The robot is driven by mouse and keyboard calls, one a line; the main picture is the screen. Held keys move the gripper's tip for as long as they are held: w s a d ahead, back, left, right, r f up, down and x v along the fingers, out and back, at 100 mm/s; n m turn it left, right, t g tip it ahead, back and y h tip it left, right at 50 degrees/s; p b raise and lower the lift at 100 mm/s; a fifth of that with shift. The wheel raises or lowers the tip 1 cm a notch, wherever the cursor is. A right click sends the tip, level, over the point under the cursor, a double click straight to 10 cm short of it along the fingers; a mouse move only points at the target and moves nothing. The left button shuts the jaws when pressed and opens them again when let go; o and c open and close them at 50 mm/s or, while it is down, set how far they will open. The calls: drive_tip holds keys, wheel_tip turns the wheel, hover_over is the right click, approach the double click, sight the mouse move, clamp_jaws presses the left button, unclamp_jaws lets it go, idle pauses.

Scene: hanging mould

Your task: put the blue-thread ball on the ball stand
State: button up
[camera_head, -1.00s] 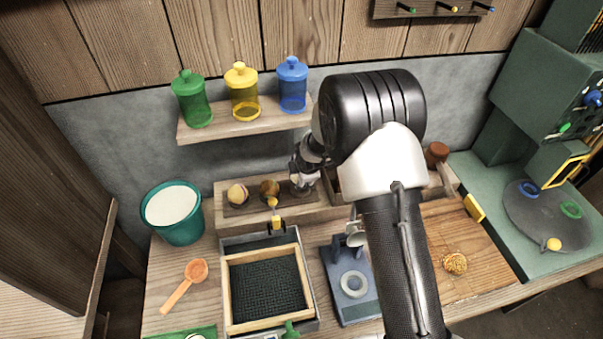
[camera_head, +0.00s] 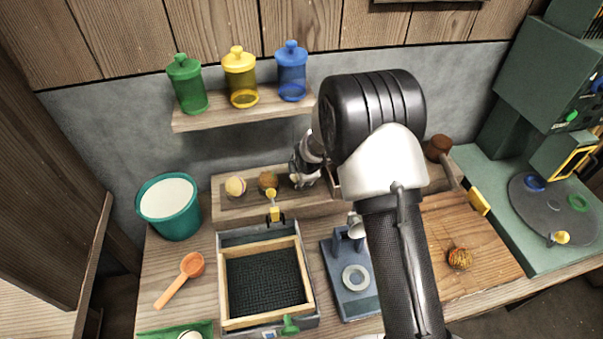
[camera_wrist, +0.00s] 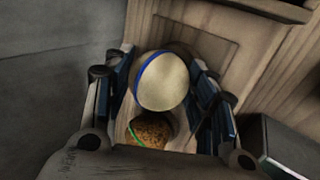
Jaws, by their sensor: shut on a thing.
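The blue-thread ball (camera_wrist: 172,82), cream with a blue band, sits between the finger pads of my gripper (camera_wrist: 160,95) in the wrist view. In the head view my gripper (camera_head: 303,178) is at the right end of the wooden ledge at the back, and the ball in it is hard to make out. A brown ball with a green thread (camera_wrist: 152,130) shows below the held ball in the wrist view. A blue-grey stand with a pale ring (camera_head: 355,278), possibly the ball stand, is on the bench in front, partly behind my arm.
A cream ball (camera_head: 235,186) and a brown ball (camera_head: 268,181) sit on the ledge. A framed tray (camera_head: 265,285), an orange scoop (camera_head: 182,278) and a teal bucket (camera_head: 168,210) are at left.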

drive_tip(key=shift+s+d+f, duration=0.1)
drive_tip(key=shift+s+f, duration=0.3)
drive_tip(key=shift+f, duration=0.25)
drive_tip(key=shift+c, duration=0.4)
drive_tip(key=o, duration=0.9)
drive_tip(key=shift+c, duration=0.2)
drive_tip(key=shift+o, duration=1.3)
drive_tip(key=shift+w+f, duration=0.2)
drive_tip(key=shift+w, duration=0.05)
drive_tip(key=o, duration=0.3)
drive_tip(key=shift+w+r, duration=0.1)
drive_tip(key=shift+r, duration=0.1)
drive_tip(key=shift+r, duration=0.1)
drive_tip(key=shift+r, duration=0.2)
drive_tip(key=v, duration=1.1)
drive_tip(key=shift+s+r, duration=0.2)
drive_tip(key=shift+s, duration=0.05)
